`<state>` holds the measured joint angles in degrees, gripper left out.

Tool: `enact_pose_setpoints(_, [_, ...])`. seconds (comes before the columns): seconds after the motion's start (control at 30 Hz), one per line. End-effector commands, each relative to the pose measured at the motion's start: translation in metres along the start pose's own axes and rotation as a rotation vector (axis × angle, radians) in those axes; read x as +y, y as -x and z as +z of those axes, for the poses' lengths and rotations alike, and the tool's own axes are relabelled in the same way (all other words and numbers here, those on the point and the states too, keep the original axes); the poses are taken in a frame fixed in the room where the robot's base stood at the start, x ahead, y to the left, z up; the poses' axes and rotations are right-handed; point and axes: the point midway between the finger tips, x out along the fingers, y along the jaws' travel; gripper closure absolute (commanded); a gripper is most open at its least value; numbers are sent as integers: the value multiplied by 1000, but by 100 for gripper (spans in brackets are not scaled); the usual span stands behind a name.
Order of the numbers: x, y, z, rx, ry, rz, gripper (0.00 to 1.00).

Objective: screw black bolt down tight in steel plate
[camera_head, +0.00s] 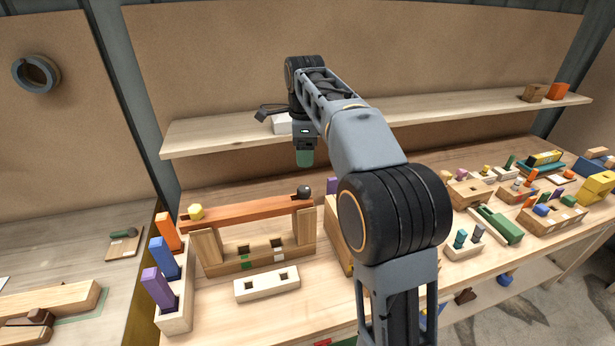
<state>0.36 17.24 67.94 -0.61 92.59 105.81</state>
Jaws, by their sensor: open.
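A small black rounded piece (304,191), likely the black bolt's head, sits at the right end of a reddish-brown beam (250,208). Whether it is seated flush is too small to tell. I cannot make out a steel plate. My gripper (305,157) points down above and behind the black piece, apart from it in the picture. A dull green tip shows at its end; the gap between the jaws is not clear from this side. It is open, and I see nothing held.
The beam rests on wooden posts, with a yellow knob (196,211) at its left end. A pale two-hole block (267,284) lies in front. A rack of coloured blocks (174,318) stands left. A shelf (230,131) runs behind. Several peg blocks crowd the right.

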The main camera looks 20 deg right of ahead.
Motion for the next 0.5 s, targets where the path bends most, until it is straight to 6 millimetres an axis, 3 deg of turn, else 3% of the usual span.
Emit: enact_pose_setpoints(0.5, [0,-91,-4,2,-6,4,34])
